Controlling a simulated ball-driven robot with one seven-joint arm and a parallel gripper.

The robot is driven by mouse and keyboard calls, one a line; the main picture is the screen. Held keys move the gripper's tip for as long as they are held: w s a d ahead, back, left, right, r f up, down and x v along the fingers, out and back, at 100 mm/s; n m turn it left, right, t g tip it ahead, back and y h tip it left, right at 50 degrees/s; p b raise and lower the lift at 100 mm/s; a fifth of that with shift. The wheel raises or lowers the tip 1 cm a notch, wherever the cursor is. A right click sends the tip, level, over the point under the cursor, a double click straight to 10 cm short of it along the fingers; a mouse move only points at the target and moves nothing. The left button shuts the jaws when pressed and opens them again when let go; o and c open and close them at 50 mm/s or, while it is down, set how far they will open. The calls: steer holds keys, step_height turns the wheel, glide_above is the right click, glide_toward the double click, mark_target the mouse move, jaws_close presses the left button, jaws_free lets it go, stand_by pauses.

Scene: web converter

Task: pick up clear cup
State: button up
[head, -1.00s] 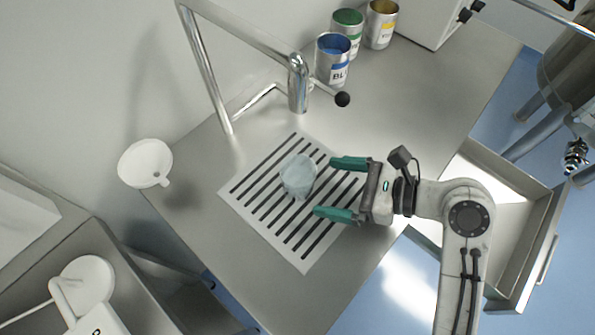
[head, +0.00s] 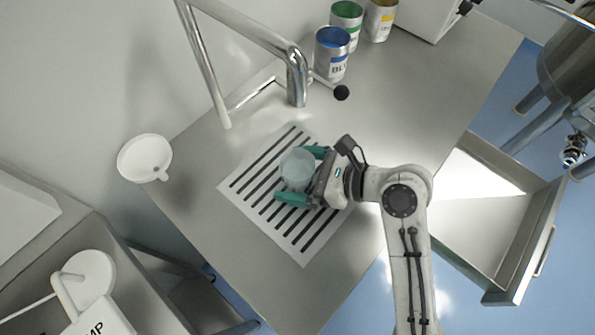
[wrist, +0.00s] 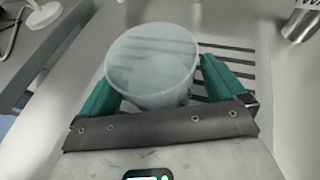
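The clear cup (head: 297,168) is a pale, bluish see-through cup on the slotted drain plate (head: 238,198). It appears upright. In the wrist view the cup (wrist: 152,62) shows its wide round rim, with its narrower lower body between the fingers. My gripper (head: 294,174) has its two green fingers on either side of the cup, spread wide. The wrist view shows my gripper (wrist: 158,75) the same way. Whether either finger touches the cup is unclear. The cup's base is partly hidden by the gripper.
A metal tap (head: 296,78) with a black-tipped lever stands behind the plate. Blue (head: 332,55), green (head: 346,18) and yellow (head: 380,18) cans stand at the back. A white funnel (head: 144,156) is at left. An open drawer (head: 480,245) lies right of my arm.

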steer(key=c, duration=1.2)
steer(key=shift+r, duration=0.1)
steer(key=shift+r, duration=0.55)
steer(key=s+d+r+p, duration=0.2)
steer(key=s+d+r, duration=0.1)
steer(key=r, duration=0.1)
steer(key=s+d+r+p, duration=0.2)
steer(key=s+d+r, duration=0.1)
steer(key=s+r, duration=0.1)
steer(key=s+d+r+p, duration=0.2)
steer(key=s+r, duration=0.1)
steer(key=s, duration=0.1)
steer(key=shift+d+r, duration=0.4)
